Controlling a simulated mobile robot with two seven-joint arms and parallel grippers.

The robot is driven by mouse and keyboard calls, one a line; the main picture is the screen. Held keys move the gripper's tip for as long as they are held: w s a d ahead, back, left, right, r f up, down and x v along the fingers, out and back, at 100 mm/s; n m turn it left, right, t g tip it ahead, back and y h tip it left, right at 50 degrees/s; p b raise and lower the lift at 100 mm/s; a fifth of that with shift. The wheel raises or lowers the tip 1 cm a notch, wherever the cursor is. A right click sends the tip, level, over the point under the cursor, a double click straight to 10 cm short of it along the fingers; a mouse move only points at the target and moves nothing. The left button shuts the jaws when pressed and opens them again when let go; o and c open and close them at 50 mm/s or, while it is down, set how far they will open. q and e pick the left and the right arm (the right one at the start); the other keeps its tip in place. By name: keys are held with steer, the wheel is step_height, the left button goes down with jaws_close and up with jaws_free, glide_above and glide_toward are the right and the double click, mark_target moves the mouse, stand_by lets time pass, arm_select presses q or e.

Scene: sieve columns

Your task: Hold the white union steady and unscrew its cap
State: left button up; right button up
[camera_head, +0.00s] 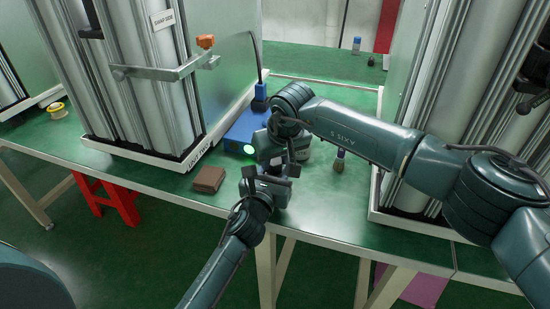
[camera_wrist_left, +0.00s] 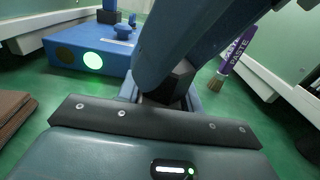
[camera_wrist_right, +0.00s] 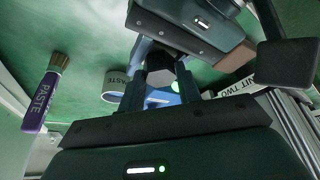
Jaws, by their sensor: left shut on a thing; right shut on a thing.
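My right gripper (camera_head: 285,152) reaches in from the right and meets my left gripper (camera_head: 272,178) just over the table's front edge, close before the blue box. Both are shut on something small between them. In the right wrist view a dark grey faceted piece (camera_wrist_right: 160,72) shows between the fingers; it appears to be part of the held union and cap. In the left wrist view the right gripper's finger and body cover most of the grip. No white surface of the union shows clearly, and the seam between union and cap is hidden.
The blue box (camera_wrist_left: 70,50) with a lit green lamp stands behind the grippers. A brown folded block (camera_head: 209,178) lies left. Tall column units (camera_head: 130,70) flank both sides.

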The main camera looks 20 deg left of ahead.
mark_target(274, 163)
steer(key=o, duration=1)
steer(key=shift+o, duration=0.2)
steer(key=shift+r, duration=0.15)
steer(key=shift+r, duration=1.65)
steer(key=m, duration=0.2)
steer(key=m+t+h, duration=0.1)
steer(key=m, duration=0.1)
steer(key=shift+s+a+m+h, duration=0.1)
steer(key=shift+a+m+h, duration=0.05)
steer(key=shift+m+h, duration=0.15)
steer(key=shift+f, duration=0.15)
